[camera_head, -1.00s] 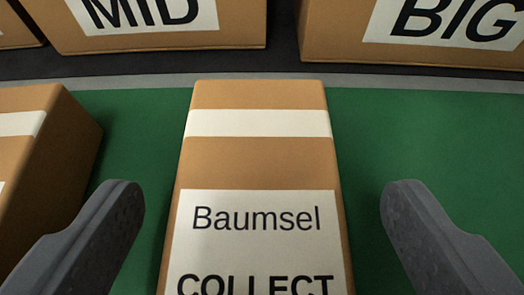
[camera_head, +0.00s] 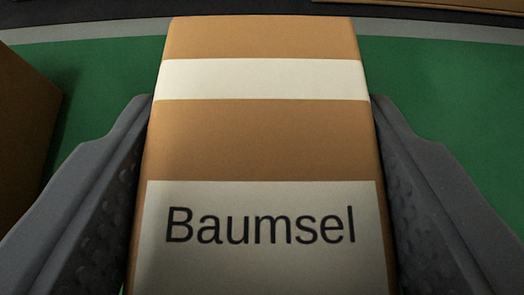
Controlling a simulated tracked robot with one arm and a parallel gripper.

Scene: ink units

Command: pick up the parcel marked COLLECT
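The parcel marked COLLECT (camera_head: 262,140) is a brown box with a white band and a white label reading "Baumsel". It fills the middle of the view. Its lower part, with the COLLECT line, is cut off by the bottom edge. My gripper (camera_head: 262,97) has one grey finger along each long side of the parcel. Both fingertips appear to meet its sides, so it looks shut on the parcel. A thin sliver of green shows beside the left finger near the bottom edge.
The parcel is over a green surface (camera_head: 455,95) with a grey border strip (camera_head: 440,31) at the far side. Another brown box (camera_head: 22,125) stands close on the left. A further brown box (camera_head: 430,4) shows at the top right. The green to the right is clear.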

